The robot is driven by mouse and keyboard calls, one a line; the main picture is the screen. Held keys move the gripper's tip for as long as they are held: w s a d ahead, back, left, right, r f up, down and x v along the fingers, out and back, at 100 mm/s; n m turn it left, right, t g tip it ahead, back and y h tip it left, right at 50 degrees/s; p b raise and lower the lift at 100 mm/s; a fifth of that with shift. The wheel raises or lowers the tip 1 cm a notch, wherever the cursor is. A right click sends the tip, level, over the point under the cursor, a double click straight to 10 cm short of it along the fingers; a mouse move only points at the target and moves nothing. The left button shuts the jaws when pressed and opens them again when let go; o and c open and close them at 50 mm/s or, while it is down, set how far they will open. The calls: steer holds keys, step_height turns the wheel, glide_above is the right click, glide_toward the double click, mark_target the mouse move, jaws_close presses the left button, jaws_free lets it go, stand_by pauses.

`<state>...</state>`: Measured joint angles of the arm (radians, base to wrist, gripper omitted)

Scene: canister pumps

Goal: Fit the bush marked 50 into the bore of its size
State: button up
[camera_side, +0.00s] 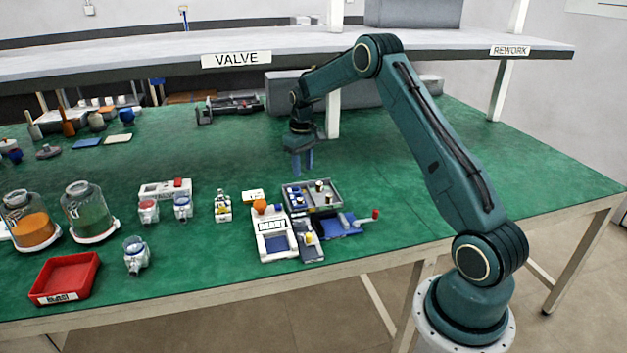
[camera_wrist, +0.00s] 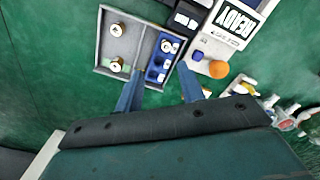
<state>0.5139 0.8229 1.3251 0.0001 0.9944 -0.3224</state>
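My gripper (camera_side: 303,166) hangs above the green bench, behind the grey tray (camera_side: 336,206). In the wrist view its two blue fingers are spread apart with nothing held between the tips (camera_wrist: 160,70). The tray (camera_wrist: 98,48) also shows there, beyond the fingertips. A blue insert (camera_wrist: 156,66) with several small pale parts fills the other compartment. I cannot read a 50 on any bush, and cannot tell which bore is its size.
A white unit (camera_side: 272,247) labelled READY, with an orange knob (camera_side: 260,206), stands beside the tray. Glass jars (camera_side: 88,210), a red bin (camera_side: 64,278) and small pump bodies (camera_side: 136,255) stand to the left.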

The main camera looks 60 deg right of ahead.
steer(key=shift+r, duration=0.9)
steer(key=s+a+r+n+t, duration=0.1)
steer(key=s+a+r, duration=0.4)
steer(key=a+r, duration=0.35)
steer(key=s+a+r+t, duration=0.1)
steer(key=s+a+r, duration=0.4)
steer(key=a+r, duration=0.4)
steer(key=s+a+t, duration=0.1)
steer(key=s+a, duration=0.2)
steer(key=s, duration=0.4)
steer(key=s+a+t, duration=0.1)
steer(key=s+a, duration=0.3)
steer(key=s, duration=0.3)
steer(key=s+a+r+n+t, duration=0.1)
steer(key=s+a, duration=0.2)
steer(key=s, duration=0.4)
steer(key=shift+s+a+t, duration=0.2)
steer(key=shift+s+t, duration=0.1)
